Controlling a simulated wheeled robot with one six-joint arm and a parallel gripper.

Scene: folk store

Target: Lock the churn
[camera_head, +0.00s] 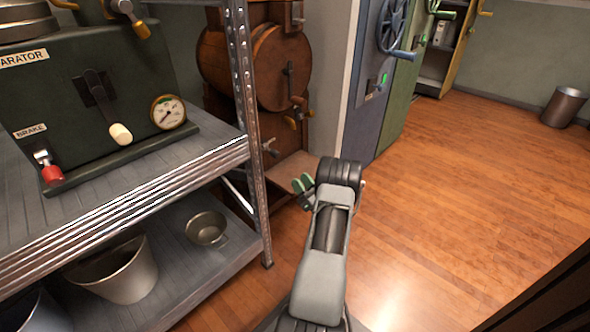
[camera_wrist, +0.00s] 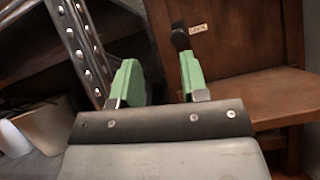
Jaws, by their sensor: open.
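The wooden churn (camera_head: 282,65), a round barrel in a brown wooden frame, stands behind the metal shelf in the head view. A small dark lever (camera_head: 269,147) sits low on its frame. In the wrist view, a black-knobbed lever (camera_wrist: 180,38) stands against the wooden panel (camera_wrist: 245,45), beside a small pale label (camera_wrist: 198,29) too small to read surely. My gripper (camera_wrist: 158,80) is open and empty, its green fingers apart. The right finger lies just below the knob in the picture; whether they touch I cannot tell. In the head view my gripper (camera_head: 302,184) is near the churn's base.
A metal shelf post (camera_head: 246,110) stands close left of my gripper. The shelf holds a green separator (camera_head: 90,95), a bucket (camera_head: 120,275) and a pan (camera_head: 206,228). A blue cabinet (camera_head: 380,100) stands at right.

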